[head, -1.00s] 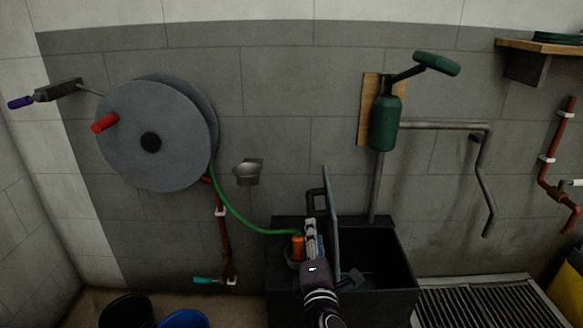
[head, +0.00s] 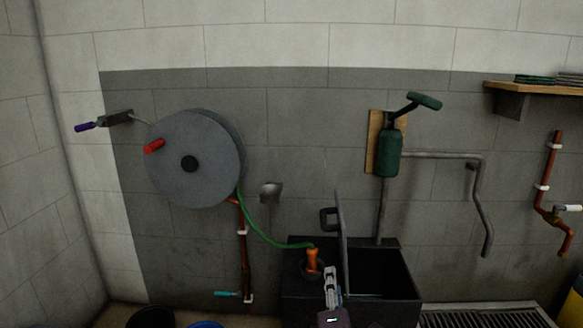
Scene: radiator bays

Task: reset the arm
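My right gripper (head: 331,275) reaches up from the bottom edge of the head view, in front of the black trough. The orange nozzle (head: 312,261) on the end of the green hose (head: 262,232) stands upright just beyond and left of the gripper. A small gap seems to show between them. The fingers are small and seen from behind, so I cannot tell whether they are open or shut. My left gripper is not in view.
A grey hose reel (head: 195,160) with a red handle and a green hand pump (head: 388,152) are on the wall. Two buckets are cut off at the bottom left; a floor grate (head: 482,316) lies right.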

